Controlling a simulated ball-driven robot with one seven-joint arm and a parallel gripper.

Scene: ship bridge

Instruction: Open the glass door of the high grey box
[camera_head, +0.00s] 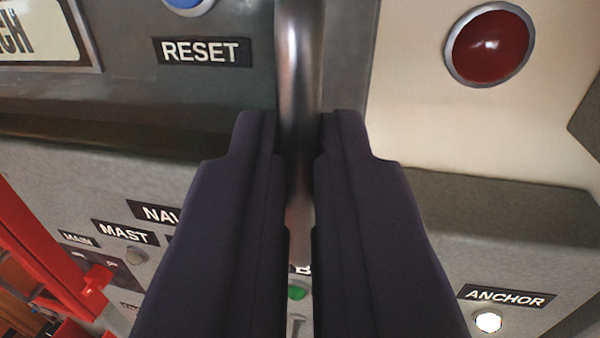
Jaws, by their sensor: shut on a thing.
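A vertical metal bar handle (300,60) runs down from the top middle of the view. My gripper (298,145) is shut on it, with one dark finger on each side of the bar. The handle stands in front of the high grey box's front, where a dark grey, slightly shiny area (225,95) to the left looks like the glass door. A RESET label (203,51) and part of a blue button (188,5) show there. The door's outer edges are out of view, and I cannot tell whether it stands ajar.
To the right is a cream panel (420,130) with a red round lamp (490,44). Below is a grey console with MAST (125,232) and ANCHOR (506,297) labels and a lit white lamp (488,322). A red frame (35,245) stands at lower left.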

